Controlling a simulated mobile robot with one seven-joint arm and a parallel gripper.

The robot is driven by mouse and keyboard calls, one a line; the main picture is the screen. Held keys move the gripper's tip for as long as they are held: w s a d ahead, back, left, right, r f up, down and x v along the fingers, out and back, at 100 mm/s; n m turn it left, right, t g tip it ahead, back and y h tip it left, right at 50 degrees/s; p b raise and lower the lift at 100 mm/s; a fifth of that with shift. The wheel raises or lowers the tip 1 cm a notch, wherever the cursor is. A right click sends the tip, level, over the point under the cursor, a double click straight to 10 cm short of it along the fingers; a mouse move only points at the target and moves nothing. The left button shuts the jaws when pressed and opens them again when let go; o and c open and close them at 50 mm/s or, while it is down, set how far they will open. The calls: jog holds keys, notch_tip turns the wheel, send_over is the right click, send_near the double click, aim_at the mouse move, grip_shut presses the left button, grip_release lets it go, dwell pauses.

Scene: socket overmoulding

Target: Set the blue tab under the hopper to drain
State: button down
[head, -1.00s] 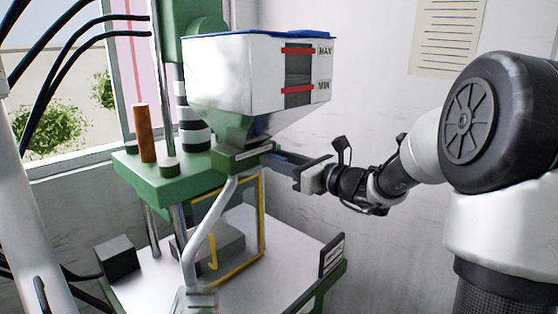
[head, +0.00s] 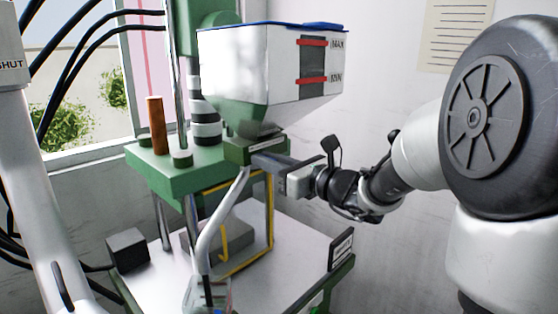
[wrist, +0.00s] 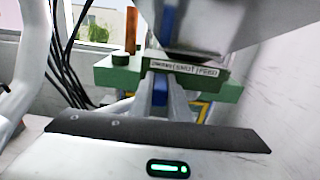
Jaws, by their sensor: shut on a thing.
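In the wrist view a label strip (wrist: 184,69) on the block reads drain, shut, feed from left to right. The blue tab (wrist: 160,92) stands below the strip's left end, under the drain word. My gripper (head: 258,160) is at the block's front and shut on the tab; its fingers also show in the wrist view (wrist: 162,108). In the head view the fingers hide the tab.
A bent pale pipe (head: 220,220) runs down from below the valve block. A yellow-edged guard (head: 271,225) stands beneath, over the white machine table (head: 285,250). An orange-brown post (head: 157,125) stands at left. The room right of the hopper is clear except for my arm.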

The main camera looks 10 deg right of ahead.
jog(key=shift+s+a+f, duration=0.1)
jog(key=shift+a, duration=0.1)
jog(key=c, duration=1.7)
grip_release()
jog(key=shift+s, duration=0.1)
jog(key=shift+s+d, duration=0.15)
jog(key=shift+d, duration=0.05)
jog(key=v, duration=1.7)
jog(key=shift+a, duration=0.1)
